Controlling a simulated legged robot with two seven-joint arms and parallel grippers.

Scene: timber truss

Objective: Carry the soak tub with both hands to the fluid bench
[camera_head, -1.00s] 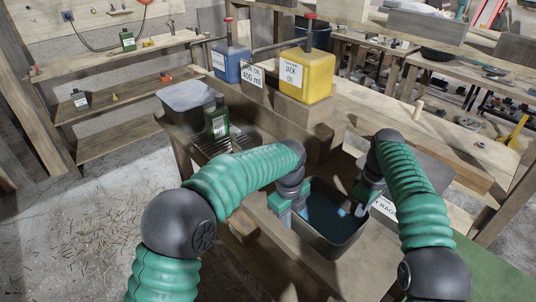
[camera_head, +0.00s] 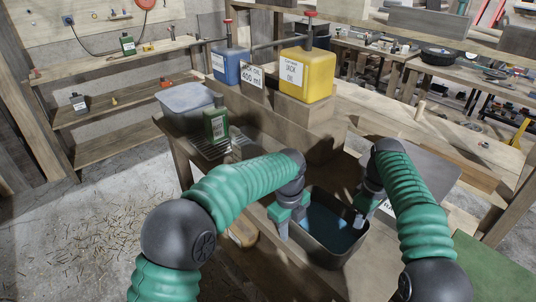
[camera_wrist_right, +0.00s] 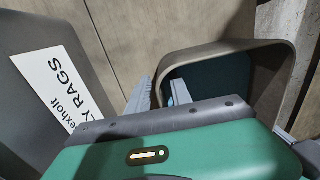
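The soak tub (camera_head: 325,259), a dark grey box with blue inside, rests on the wooden bench in front of me. It also shows in the right wrist view (camera_wrist_right: 285,62). My left gripper (camera_head: 293,222) is at the tub's left rim, its fingers apart. My right gripper (camera_head: 361,213) is at the right rim; in the right wrist view (camera_wrist_right: 160,95) its fingers stand apart, one outside the tub wall and one over the inside. I cannot tell whether either gripper touches the wall.
A grey oily-rags bin (camera_wrist_right: 25,75) stands close beside my right gripper. Behind are a yellow jack-oil can (camera_head: 307,75), a blue can (camera_head: 231,65), a green bottle (camera_head: 217,122) by a wire rack and a grey basin (camera_head: 184,99).

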